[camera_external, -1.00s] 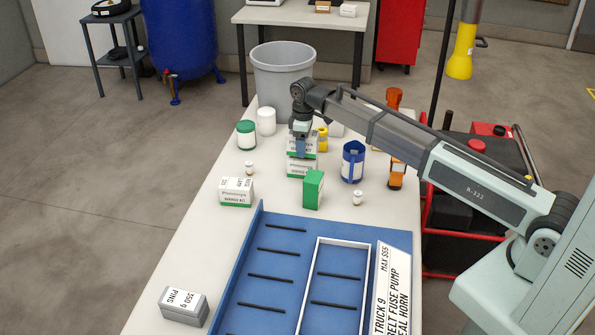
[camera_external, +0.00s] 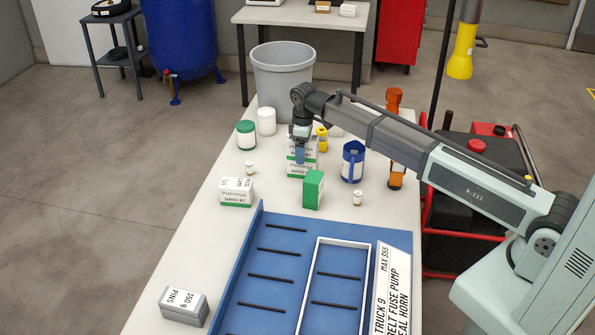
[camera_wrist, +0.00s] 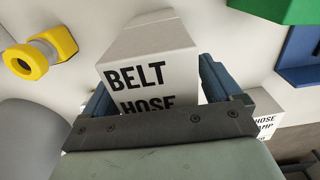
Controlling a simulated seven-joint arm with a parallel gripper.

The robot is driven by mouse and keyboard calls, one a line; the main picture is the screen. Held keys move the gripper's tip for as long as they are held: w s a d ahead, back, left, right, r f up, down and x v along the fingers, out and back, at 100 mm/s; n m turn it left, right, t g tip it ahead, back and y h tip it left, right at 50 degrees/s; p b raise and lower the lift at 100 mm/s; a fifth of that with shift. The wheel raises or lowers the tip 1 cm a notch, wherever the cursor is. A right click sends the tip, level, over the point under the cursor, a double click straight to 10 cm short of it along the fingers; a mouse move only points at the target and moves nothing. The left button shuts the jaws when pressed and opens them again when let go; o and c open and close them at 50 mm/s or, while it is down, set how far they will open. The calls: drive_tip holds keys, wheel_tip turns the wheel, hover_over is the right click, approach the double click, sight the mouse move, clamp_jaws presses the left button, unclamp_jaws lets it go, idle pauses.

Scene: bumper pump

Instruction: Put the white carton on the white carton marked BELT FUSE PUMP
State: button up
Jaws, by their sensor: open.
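A white carton (camera_wrist: 150,65) lettered BELT HOSE is between the two fingers of my gripper (camera_wrist: 157,85) in the wrist view; its lower lettering is hidden by the gripper. The fingers are open on either side of it. I cannot read a full BELT FUSE PUMP mark on either. Another white carton (camera_external: 236,192) stands apart at left.
A green box (camera_external: 313,188) stands close in front of the cartons. A blue mug-like item (camera_external: 352,162) and a yellow item (camera_external: 322,138) are to the right and behind. A grey bin (camera_external: 283,75) is at the back. A blue tray (camera_external: 240,270) fills the front.

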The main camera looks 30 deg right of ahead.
wheel_tip(320, 180, up, 12)
drive_tip(key=shift+r, duration=0.15)
idle(0.6)
idle(2.1)
drive_tip(key=shift+o, duration=0.8)
drive_tip(key=shift+d, duration=0.1)
drive_tip(key=s+d+r, duration=0.3)
drive_tip(key=d+r, duration=0.1)
drive_tip(key=d, duration=0.6)
drive_tip(key=s+d+r, duration=0.3)
drive_tip(key=d+r, duration=0.1)
drive_tip(key=d, duration=0.6)
wheel_tip(320, 180, down, 10)
drive_tip(key=shift+w+a, duration=0.2)
drive_tip(key=shift+a, duration=0.05)
